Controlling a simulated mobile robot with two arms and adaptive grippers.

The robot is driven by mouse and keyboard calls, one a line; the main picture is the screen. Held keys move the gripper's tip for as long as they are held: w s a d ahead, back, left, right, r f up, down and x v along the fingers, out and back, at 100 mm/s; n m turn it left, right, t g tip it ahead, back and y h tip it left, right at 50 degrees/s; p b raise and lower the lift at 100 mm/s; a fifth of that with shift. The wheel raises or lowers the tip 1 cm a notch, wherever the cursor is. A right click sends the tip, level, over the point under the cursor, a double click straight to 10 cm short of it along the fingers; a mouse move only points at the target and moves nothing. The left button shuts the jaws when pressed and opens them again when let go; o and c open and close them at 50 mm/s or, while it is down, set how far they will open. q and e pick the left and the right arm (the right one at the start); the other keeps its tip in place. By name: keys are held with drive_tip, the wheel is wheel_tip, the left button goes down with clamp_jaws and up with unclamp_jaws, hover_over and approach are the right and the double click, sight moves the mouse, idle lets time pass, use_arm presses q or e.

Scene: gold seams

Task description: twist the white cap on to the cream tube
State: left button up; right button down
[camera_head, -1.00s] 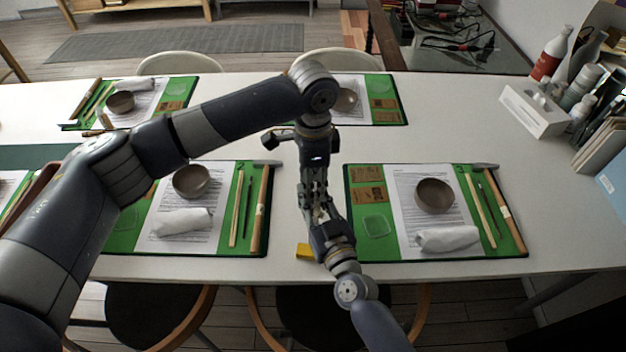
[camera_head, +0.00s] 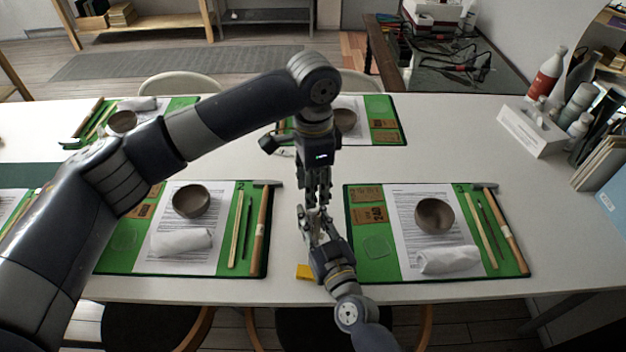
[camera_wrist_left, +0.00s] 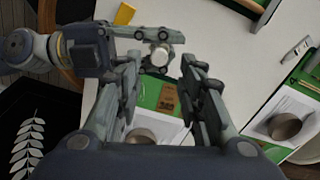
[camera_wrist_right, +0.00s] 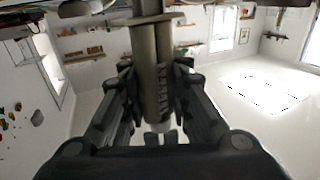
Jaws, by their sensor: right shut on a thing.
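My right gripper (camera_head: 316,228) is shut on a pale, round-ended thing, taken to be the cream tube. In the left wrist view the tube (camera_wrist_left: 160,55) shows end-on between the right fingers. It also shows as a pale piece in the right wrist view (camera_wrist_right: 160,127). I cannot tell whether the white cap sits on its end; no separate cap is clear. My left gripper (camera_head: 316,192) points down just above the right one. In the left wrist view its fingers (camera_wrist_left: 163,92) are spread wide with nothing between them.
Green mats with bowls (camera_head: 434,215), white cloths (camera_head: 450,260) and tools lie on both sides of my grippers. A yellow block (camera_head: 305,271) lies near the front table edge. A white box (camera_head: 531,130) and bottles stand at the right. The middle of the table behind is mostly clear.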

use_arm(q)
wheel_tip(320, 180, up, 3)
drive_tip(key=n, duration=0.5)
drive_tip(key=shift+f+n, duration=0.2)
drive_tip(key=shift+n, duration=0.1)
drive_tip(key=shift+f, duration=4)
clamp_jaws()
